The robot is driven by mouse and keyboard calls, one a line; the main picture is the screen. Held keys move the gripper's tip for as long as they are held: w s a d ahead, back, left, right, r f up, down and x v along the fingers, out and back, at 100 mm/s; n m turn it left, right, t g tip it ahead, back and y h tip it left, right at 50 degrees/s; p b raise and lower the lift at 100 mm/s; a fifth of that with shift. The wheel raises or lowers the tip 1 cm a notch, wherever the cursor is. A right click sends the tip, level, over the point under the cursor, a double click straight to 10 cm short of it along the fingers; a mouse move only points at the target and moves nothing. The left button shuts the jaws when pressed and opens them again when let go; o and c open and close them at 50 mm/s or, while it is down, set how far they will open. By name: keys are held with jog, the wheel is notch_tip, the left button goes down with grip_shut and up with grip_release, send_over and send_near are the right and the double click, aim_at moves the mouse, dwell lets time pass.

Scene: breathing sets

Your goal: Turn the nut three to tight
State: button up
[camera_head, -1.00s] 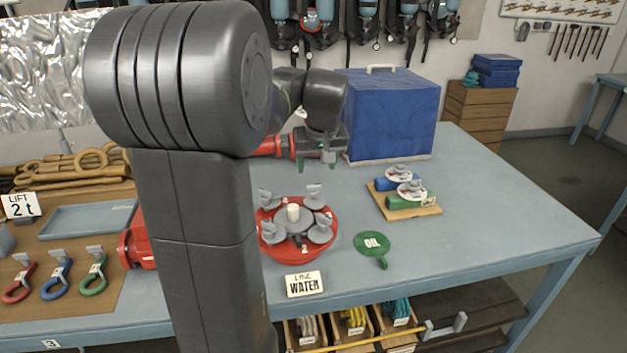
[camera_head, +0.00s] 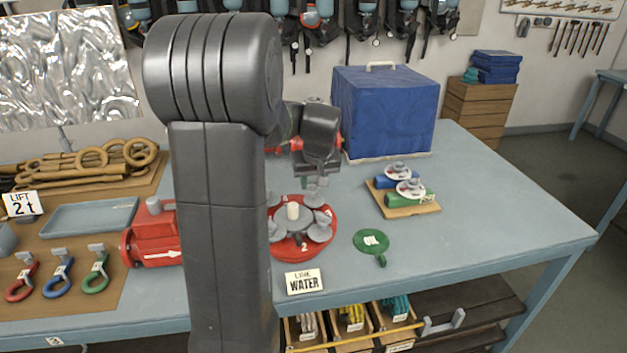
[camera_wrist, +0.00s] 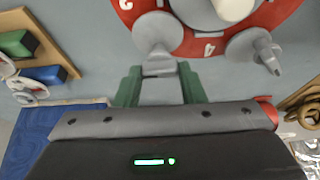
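A round red flange (camera_head: 290,254) with several grey winged nuts around a white central peg (camera_head: 292,211) lies on the table. White numerals mark its rim. My gripper (camera_head: 314,182) is lowered at the flange's back right nut (camera_head: 316,195). In the wrist view, my gripper (camera_wrist: 160,70) is open, with one green finger on each side of that nut's grey wing (camera_wrist: 159,66). I cannot tell whether they touch. This nut sits between the numerals 3 and 4 on the red rim (camera_wrist: 186,46). Another nut (camera_wrist: 256,50) stands to its right.
A blue box (camera_head: 385,112) stands behind. The right end of the table is clear.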

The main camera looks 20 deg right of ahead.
jog(key=shift+c, duration=1.1)
jog(key=shift+m, duration=0.3)
jog(key=m+h+b, duration=0.1)
jog(key=m, duration=0.1)
jog(key=m+b, duration=0.1)
jog(key=m, duration=0.1)
jog(key=shift+w+a+f+g+h, duration=0.1)
jog(key=shift+w+a+g+h, duration=0.05)
jog(key=shift+g+h, duration=0.2)
jog(key=shift+m+g+h+b, duration=0.4)
jog(key=shift+m+b, duration=0.55)
jog(key=shift+m, duration=0.75)
jog(key=o, duration=1)
